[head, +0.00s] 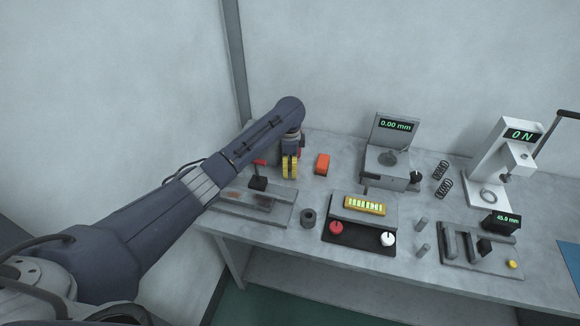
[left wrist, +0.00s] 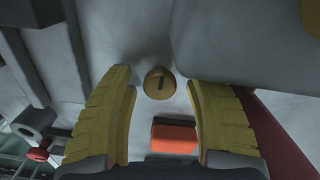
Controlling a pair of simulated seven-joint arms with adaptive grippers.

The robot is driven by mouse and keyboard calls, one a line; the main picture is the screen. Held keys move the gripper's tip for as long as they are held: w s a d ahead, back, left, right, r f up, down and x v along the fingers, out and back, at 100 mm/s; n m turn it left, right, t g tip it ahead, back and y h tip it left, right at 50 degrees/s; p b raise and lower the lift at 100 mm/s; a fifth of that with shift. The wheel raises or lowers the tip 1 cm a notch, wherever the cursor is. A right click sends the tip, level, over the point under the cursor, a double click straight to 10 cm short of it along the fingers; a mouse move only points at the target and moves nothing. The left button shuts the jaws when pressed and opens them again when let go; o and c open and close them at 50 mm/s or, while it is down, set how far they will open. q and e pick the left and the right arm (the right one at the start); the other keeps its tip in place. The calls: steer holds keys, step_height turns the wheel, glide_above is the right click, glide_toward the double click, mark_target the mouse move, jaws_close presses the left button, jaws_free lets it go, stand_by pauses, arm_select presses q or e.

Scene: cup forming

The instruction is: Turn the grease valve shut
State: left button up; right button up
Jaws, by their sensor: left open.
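My left gripper (head: 290,167) is open, with its yellow fingers pointing down over the back left of the bench. In the left wrist view its two fingers (left wrist: 163,110) stand apart on either side of a small round yellow knob with a dark slot (left wrist: 160,83). The knob looks like the grease valve, but no label shows. The fingers do not appear to touch it, and its distance below the fingertips is unclear. In the head view the knob is not visible. My right gripper is not in view.
An orange block (head: 323,164) lies just right of the left gripper and also shows in the wrist view (left wrist: 175,138). A grey fixture (head: 280,209) and a dark cylinder (head: 308,217) stand in front. A panel with red (head: 337,227) and white (head: 388,239) knobs is further right.

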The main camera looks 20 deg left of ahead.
arm_select(q)
steer(key=shift+f, duration=0.2)
jaws_close()
stand_by(0.5)
